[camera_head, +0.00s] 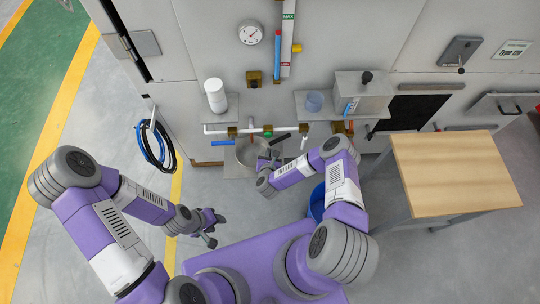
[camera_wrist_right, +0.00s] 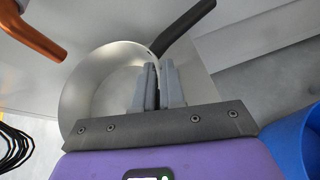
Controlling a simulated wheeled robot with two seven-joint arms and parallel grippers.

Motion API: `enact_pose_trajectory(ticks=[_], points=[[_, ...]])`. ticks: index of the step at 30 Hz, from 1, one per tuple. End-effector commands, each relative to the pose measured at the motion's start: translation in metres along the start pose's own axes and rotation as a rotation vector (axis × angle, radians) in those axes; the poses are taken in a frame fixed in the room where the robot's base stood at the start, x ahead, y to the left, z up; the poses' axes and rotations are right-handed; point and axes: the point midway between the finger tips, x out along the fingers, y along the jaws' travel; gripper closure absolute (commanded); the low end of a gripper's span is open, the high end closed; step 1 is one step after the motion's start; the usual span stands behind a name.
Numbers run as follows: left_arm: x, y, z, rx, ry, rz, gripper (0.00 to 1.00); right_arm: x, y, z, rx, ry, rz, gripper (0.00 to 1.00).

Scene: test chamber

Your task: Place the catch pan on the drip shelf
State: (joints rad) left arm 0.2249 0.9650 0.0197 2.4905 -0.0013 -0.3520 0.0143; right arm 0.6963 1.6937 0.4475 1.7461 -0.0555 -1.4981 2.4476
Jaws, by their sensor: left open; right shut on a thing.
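The catch pan (camera_head: 251,154) is a round metal pan with a black handle, below the pipe outlets on the wall. It also shows in the right wrist view (camera_wrist_right: 88,88), its handle pointing up and right. My right gripper (camera_head: 268,163) is shut on the pan's near right rim, its fingers side by side in the right wrist view (camera_wrist_right: 158,88). A grey plate that looks like the drip shelf (camera_head: 234,169) shows under the pan; I cannot tell whether they touch. My left gripper (camera_head: 214,230) is open and empty, low over the floor, away from the pan.
A horizontal pipe (camera_head: 215,129) with valves runs just above the pan. A blue bucket (camera_head: 317,203) stands on the floor right of the pan. A wooden table (camera_head: 455,170) is at the right. Coiled cables (camera_head: 155,145) hang at the left.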

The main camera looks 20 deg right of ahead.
Motion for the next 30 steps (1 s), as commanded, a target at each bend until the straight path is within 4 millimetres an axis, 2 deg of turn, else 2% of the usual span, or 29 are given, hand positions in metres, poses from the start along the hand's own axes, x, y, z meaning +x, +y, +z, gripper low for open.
enact_pose_trajectory(ticks=[6,7,12,23,26,30], points=[[-0.001,0.001,0.0,0.0,0.0,0.0,0.57,0.0,0.0,0.0,-0.001,0.001,-0.001,1.0],[-0.001,0.0,0.0,0.0,0.001,0.0,0.57,0.0,-0.001,-0.001,-0.002,0.003,-0.001,0.89],[-0.001,0.001,0.0,0.0,0.001,0.0,0.57,-0.001,-0.001,0.0,-0.002,0.002,-0.001,0.65],[-0.004,0.001,0.0,0.0,0.001,0.0,0.57,-0.005,0.0,0.001,-0.002,0.003,-0.001,0.65],[-0.01,0.004,0.0,0.0,0.001,0.0,0.57,-0.019,0.0,0.001,-0.002,0.005,0.001,0.65],[-0.021,0.008,0.001,0.0,0.0,0.0,0.57,-0.049,0.0,0.002,-0.001,0.007,0.001,0.65]])
